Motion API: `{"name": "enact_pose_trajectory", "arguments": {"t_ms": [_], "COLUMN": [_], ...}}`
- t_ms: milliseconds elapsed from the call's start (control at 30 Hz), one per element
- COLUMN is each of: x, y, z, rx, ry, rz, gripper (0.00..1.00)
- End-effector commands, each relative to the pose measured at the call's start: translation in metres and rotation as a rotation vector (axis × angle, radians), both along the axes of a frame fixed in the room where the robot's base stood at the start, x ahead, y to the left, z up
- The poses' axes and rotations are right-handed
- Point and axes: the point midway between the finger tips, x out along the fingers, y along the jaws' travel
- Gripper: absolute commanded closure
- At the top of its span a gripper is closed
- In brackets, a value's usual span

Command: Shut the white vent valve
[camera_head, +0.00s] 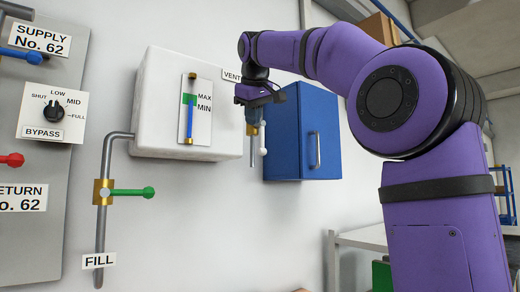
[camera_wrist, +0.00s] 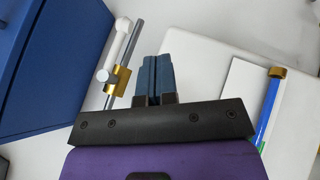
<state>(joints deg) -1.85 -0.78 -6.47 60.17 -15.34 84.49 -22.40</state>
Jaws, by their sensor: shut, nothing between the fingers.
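The white vent valve handle (camera_head: 263,140) hangs down beside a thin grey vent pipe (camera_head: 253,158) below the VENT label (camera_head: 233,76). In the wrist view the white handle (camera_wrist: 121,40) runs roughly along the pipe (camera_wrist: 134,47), from a round grey hub at the brass valve body (camera_wrist: 119,80). My gripper (camera_wrist: 155,62) is shut and empty, with its blue fingers together. In the wrist view it is to the right of the valve, with a visible gap. In the head view my gripper (camera_head: 254,116) covers the upper part of the valve.
A white tank (camera_head: 165,75) with a level gauge is left of my gripper, and a blue cabinet (camera_head: 293,145) stands close on the right. A green-handled FILL valve (camera_head: 128,192) and a grey panel are farther left. The wall below the valve is clear.

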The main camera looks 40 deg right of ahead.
Motion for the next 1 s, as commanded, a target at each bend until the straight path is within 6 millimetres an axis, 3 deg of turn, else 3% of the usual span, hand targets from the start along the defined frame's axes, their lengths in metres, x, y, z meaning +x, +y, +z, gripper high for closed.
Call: {"name": "enact_pose_trajectory", "arguments": {"t_ms": [267, 800, 1000], "x": [0.005, 0.056, 0.066], "y": [-0.003, -0.031, -0.057], "z": [-0.007, -0.081, -0.074], "rx": [0.001, 0.001, 0.000], "ry": [0.002, 0.002, 0.000], "rz": [0.000, 0.000, -0.002], "gripper": [1.00, 1.00, 1.00]}}
